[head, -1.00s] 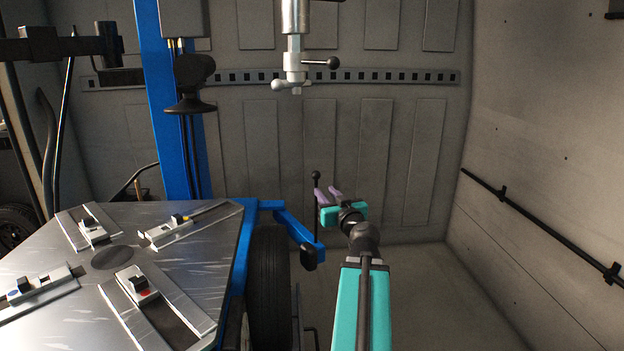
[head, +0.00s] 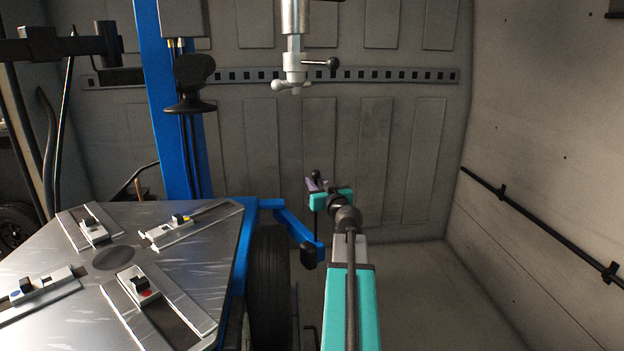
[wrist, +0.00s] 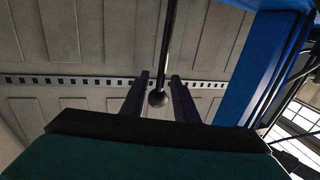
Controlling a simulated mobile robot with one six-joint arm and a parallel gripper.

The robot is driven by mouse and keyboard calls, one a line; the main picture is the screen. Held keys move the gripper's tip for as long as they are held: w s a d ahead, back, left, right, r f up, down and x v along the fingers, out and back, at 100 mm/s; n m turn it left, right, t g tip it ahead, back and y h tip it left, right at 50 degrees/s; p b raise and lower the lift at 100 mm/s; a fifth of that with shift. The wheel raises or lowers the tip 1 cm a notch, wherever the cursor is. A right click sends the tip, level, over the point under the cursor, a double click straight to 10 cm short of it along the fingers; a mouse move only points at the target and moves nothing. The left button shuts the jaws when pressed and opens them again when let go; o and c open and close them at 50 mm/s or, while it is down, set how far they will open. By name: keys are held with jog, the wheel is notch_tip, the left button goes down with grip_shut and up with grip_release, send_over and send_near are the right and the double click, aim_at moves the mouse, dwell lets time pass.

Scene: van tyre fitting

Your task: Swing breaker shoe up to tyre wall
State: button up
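The breaker arm (head: 290,224) is a blue bar reaching out from the right side of the tyre changer. A dark rounded piece at its end (head: 309,252) looks like the breaker shoe. A thin dark lever rises near the arm's end, topped by a black ball knob (head: 316,175). The tyre (head: 268,285) stands upright beside the machine, left of the shoe. My gripper (head: 317,184) is at the knob. In the wrist view the ball knob (wrist: 157,98) lies between my two spread fingers, with gaps visible at both sides; contact is not visible.
The steel turntable (head: 205,262) with several clamps lies at left. A blue column (head: 166,100) stands behind it. A metal mount-head post (head: 294,45) hangs above my gripper. The floor (head: 430,290) at right is clear up to the van wall.

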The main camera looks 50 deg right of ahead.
jog(key=shift+x, duration=2.35)
grip_shut()
